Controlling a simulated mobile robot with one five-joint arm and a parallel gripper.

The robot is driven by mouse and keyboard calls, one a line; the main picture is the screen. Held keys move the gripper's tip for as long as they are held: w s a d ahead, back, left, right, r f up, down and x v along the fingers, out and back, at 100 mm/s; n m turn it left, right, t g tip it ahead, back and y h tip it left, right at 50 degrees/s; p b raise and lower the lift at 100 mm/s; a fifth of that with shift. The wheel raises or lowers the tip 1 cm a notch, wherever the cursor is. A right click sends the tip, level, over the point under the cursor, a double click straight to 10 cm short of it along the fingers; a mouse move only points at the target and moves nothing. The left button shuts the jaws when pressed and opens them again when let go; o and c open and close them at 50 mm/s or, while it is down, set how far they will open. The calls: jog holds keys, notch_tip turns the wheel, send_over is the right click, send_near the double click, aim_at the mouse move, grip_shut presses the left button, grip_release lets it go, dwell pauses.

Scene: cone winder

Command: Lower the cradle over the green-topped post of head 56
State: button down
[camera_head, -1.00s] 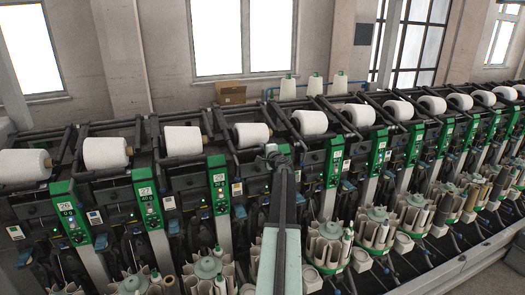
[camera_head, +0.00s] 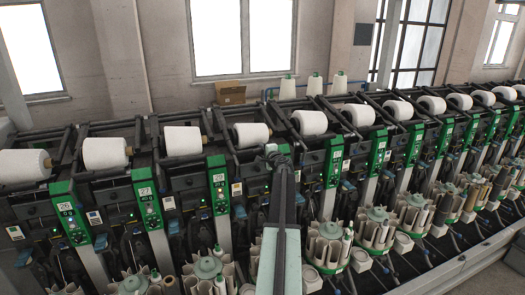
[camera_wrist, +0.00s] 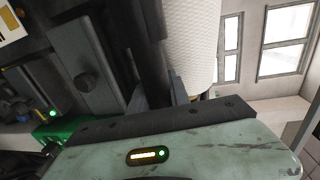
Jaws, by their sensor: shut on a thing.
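My gripper (camera_head: 272,152) is at the machine front, at the head right of the one whose green panel reads about 29. In the wrist view its two grey fingers (camera_wrist: 160,96) are shut on a dark bar, which looks like the cradle (camera_wrist: 152,45). A white yarn package (camera_wrist: 196,40) is beside the bar; the package just behind my gripper also shows in the head view (camera_head: 251,134). A green post top (camera_wrist: 75,130) is at lower left in the wrist view. My arm hides most of this head's own post in the head view. I cannot read a 56.
Neighbouring green-topped posts (camera_head: 218,183) and (camera_head: 334,161) stand close on both sides. White packages line the back. Bobbin magazines (camera_head: 328,245) stand low in front. A cardboard box (camera_head: 230,93) and several cones are behind the machine.

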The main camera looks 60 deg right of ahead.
dwell(0.3)
jog(key=r+p, duration=0.3)
jog(key=shift+s+a+r, duration=0.15)
jog(key=shift+s+a, duration=0.1)
jog(key=shift+s, duration=0.1)
jog(key=shift+f, duration=0.2)
jog(key=c, duration=1.5)
grip_release()
jog(key=shift+d, duration=0.1)
